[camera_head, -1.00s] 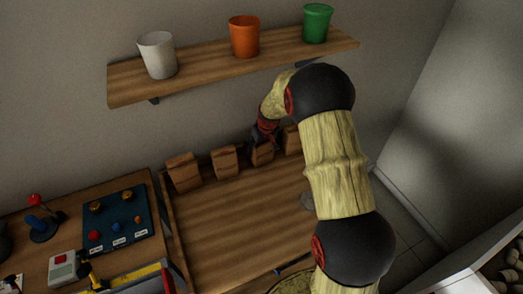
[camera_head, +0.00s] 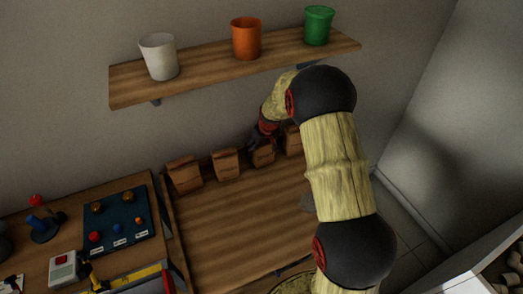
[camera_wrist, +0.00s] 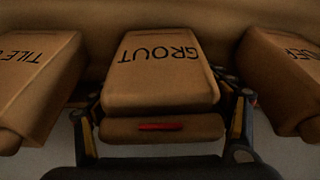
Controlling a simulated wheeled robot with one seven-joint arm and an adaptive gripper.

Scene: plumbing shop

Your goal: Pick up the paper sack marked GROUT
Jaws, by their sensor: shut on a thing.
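The brown paper sack marked GROUT (camera_wrist: 160,75) fills the middle of the wrist view, its lettering upside down there. My gripper (camera_wrist: 165,110) has a finger on each side of this sack and is shut on it. In the head view the held sack (camera_head: 263,155) is third from the left in the row at the back of the wooden bench, with my gripper (camera_head: 262,142) at it. Whether the sack is clear of the bench top cannot be told.
A sack with lettering starting TILE (camera_wrist: 35,80) and another partly cut-off sack (camera_wrist: 285,80) flank it closely. A shelf (camera_head: 200,77) above holds white (camera_head: 158,56), orange (camera_head: 246,38) and green (camera_head: 318,25) buckets. The bench front (camera_head: 240,220) is clear.

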